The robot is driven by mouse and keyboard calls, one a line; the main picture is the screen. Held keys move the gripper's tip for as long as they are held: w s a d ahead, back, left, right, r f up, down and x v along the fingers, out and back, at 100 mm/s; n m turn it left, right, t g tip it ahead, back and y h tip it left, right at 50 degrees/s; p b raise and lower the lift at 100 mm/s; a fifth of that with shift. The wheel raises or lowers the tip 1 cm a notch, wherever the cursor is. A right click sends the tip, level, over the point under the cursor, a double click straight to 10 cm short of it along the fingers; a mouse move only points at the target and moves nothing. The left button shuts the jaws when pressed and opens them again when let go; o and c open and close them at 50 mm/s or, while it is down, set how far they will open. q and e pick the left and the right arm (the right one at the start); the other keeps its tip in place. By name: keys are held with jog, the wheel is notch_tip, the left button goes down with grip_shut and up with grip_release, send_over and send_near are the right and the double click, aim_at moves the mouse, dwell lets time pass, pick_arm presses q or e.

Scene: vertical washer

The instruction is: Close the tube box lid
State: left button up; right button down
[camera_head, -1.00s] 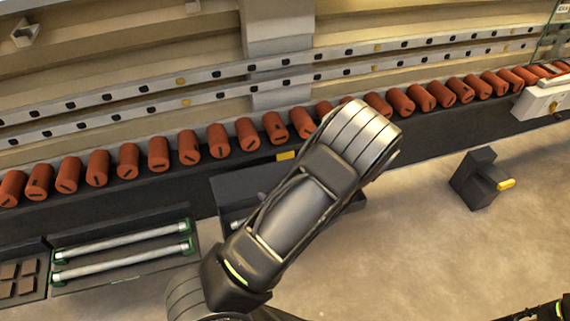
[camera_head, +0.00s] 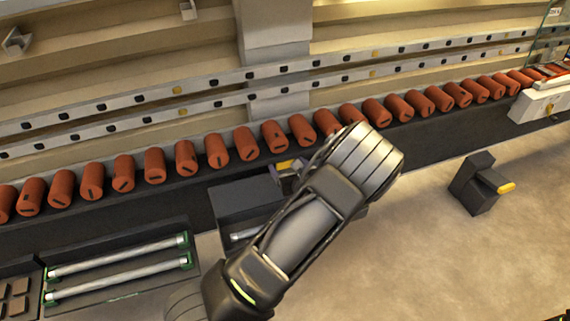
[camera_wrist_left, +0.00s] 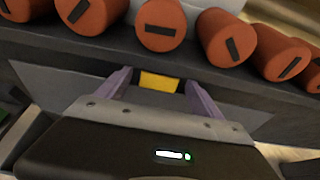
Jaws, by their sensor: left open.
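The tube box (camera_head: 228,235) is a dark box at the centre of the head view, with a pale tube partly visible inside. Its grey lid (camera_head: 245,197) stands raised at the back, with a yellow tab (camera_head: 287,164) at its top edge. In the left wrist view, the yellow tab (camera_wrist_left: 159,82) sits between the two spread purple fingers of my left gripper (camera_wrist_left: 157,80). The gripper is open; whether either finger touches the tab is unclear. My left arm hides the box's right part. My right gripper is not visible.
A row of orange cylinders (camera_head: 217,150) lies on the conveyor behind the lid. A tray (camera_head: 120,283) with two green-ended tubes is at left. A black block with a yellow handle (camera_head: 506,188) stands at right. The floor between is clear.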

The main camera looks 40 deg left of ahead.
pick_arm(q)
jog(key=shift+x, duration=1.45)
jog(key=shift+c, duration=0.6)
grip_shut()
